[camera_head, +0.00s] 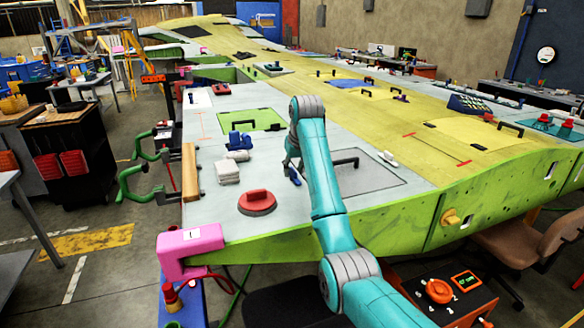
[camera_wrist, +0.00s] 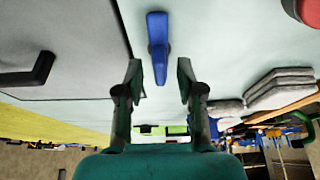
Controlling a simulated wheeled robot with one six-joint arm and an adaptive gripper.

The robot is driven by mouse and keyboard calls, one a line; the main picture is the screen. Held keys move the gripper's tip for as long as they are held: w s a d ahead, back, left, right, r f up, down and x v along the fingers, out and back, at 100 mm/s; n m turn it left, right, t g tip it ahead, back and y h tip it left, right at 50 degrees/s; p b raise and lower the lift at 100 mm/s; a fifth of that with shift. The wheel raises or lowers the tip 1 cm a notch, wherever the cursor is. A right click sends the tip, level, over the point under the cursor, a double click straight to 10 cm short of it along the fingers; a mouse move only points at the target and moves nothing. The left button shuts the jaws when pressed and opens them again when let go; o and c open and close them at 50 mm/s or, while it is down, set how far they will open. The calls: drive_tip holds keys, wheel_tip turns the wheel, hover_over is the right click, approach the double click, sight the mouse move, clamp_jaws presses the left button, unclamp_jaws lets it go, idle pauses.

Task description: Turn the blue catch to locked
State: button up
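The blue catch (camera_wrist: 157,45) lies on the pale wing skin beside a panel seam in the wrist view. It is a long lever, with its lower end between my fingertips in the picture. In the head view the catch (camera_head: 295,177) is a small blue piece at the left edge of the grey hatch panel (camera_head: 375,183), partly hidden by my arm. My gripper (camera_wrist: 159,80) is open, with a gap on each side of the lever. I cannot tell how far above the skin the fingertips are. No lock marking is legible.
A black handle (camera_wrist: 28,72) stands on the hatch. Folded grey cloths (camera_head: 228,171), a red round pad (camera_head: 257,201) and a blue object (camera_head: 239,140) are on the wing to the left. A pink clamp (camera_head: 188,249) grips the front corner. The skin around the catch is mostly clear.

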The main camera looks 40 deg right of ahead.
clamp_jaws()
